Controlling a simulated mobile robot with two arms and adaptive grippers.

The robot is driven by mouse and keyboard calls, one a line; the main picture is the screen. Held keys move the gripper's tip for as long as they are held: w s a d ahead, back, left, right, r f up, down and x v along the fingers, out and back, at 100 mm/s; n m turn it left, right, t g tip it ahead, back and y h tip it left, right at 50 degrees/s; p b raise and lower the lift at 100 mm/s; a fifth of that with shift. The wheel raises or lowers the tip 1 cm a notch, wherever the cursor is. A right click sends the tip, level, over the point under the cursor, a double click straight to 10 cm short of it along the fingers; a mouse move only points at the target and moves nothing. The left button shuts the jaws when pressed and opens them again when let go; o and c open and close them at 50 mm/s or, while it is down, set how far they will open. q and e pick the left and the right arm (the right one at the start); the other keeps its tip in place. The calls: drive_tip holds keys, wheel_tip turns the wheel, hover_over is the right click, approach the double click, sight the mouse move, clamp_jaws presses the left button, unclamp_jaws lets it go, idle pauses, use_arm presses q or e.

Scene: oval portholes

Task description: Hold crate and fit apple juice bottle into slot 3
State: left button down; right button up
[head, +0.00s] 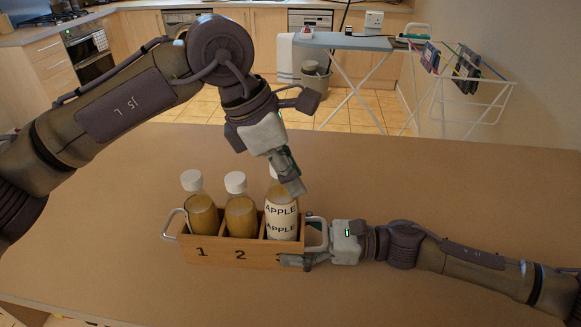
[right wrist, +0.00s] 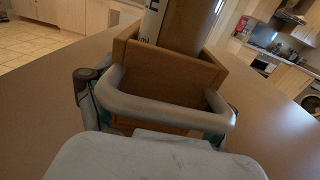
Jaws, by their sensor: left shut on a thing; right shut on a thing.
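The wooden crate (head: 222,250) stands on the table, with slots marked 1, 2 and a mostly hidden third at the right. The apple juice bottle (head: 281,222), with a white APPLE label, stands upright in the right-hand slot; its base is hidden by the crate wall. It also shows in the right wrist view (right wrist: 186,25), behind the crate's end wall (right wrist: 170,68). My left gripper (head: 289,178) is shut on the bottle's top, mostly hiding the cap. My right gripper (head: 308,250) is shut on the crate's right handle (right wrist: 160,108).
Two similar brown bottles with white caps stand in slot 1 (head: 200,212) and slot 2 (head: 240,212). The crate's left handle (head: 168,226) is free. The brown table (head: 430,185) is otherwise clear. An ironing board (head: 345,42) and a drying rack stand beyond it.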

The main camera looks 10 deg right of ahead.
sight(282, 206)
use_arm(q)
drive_tip(key=shift+f, duration=0.3)
idle(0.4)
drive_tip(key=shift+f, duration=0.65)
drive_tip(key=shift+f, duration=0.15)
drive_tip(key=shift+f, duration=0.4)
drive_tip(key=c, duration=0.7)
unclamp_jaws()
drive_tip(key=shift+c, duration=0.2)
drive_tip(key=shift+f, duration=0.15)
